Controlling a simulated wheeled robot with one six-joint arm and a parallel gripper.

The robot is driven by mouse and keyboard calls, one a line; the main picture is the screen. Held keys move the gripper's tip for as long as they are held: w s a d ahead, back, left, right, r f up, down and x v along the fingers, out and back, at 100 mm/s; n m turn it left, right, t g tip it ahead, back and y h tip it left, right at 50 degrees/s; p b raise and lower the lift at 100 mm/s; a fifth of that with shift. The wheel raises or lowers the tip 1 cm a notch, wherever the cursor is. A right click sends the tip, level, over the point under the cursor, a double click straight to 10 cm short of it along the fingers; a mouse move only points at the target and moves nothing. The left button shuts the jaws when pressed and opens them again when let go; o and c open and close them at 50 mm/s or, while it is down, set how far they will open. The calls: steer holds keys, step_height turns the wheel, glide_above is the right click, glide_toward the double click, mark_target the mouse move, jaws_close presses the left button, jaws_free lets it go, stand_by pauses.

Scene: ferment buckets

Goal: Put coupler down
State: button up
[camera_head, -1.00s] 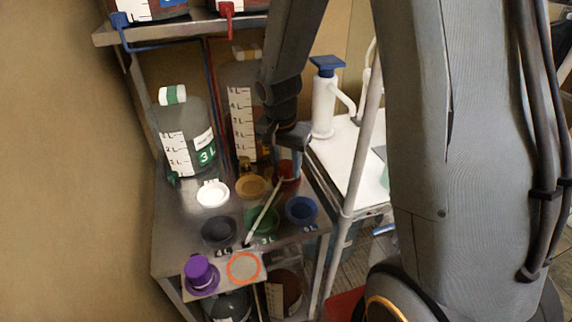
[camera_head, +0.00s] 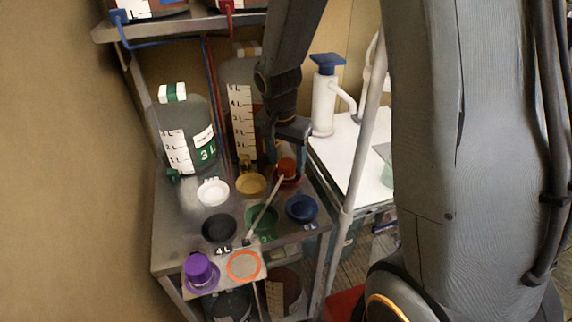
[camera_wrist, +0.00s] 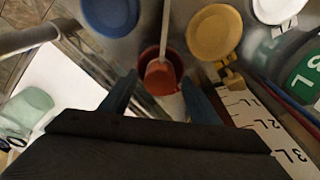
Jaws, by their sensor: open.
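The red coupler (camera_head: 286,167) sits at a red round holder (camera_head: 290,182) at the back right of the metal shelf. A pale hose or rod runs from it towards the front. The wrist view shows the coupler (camera_wrist: 160,78) inside the red holder's rim (camera_wrist: 172,53). My gripper (camera_head: 290,148) is just above the coupler, open and empty. In the wrist view my gripper's two fingers (camera_wrist: 159,92) stand apart, one on each side of the coupler, with gaps between. The coupler's underside is hidden.
White (camera_head: 213,192), tan (camera_head: 251,185), black (camera_head: 219,228), green (camera_head: 261,219) and blue (camera_head: 301,208) round holders stand close by. A purple cap (camera_head: 200,270) is at the front. A 3 L jug (camera_head: 186,130) and a taller jug (camera_head: 239,110) stand behind. A metal post (camera_head: 361,140) is to the right.

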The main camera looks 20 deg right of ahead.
mark_target(284, 167)
step_height(284, 167, up, 10)
steer(key=s+a+b, duration=0.1)
steer(key=b, duration=0.2)
steer(key=s+f+n, duration=0.2)
steer(key=s, duration=0.1)
steer(key=s+f+n, duration=0.3)
steer(key=s, duration=0.1)
steer(key=s+d+f+n+y, duration=0.1)
steer(key=s+f+n, duration=0.1)
steer(key=s+n, duration=0.1)
steer(key=shift+s+f, duration=0.4)
steer(key=shift+s, duration=0.15)
steer(key=shift+s+a+f+n, duration=0.1)
steer(key=shift+s+f+n, duration=0.2)
steer(key=shift+s+n, duration=0.2)
steer(key=shift+w, duration=0.1)
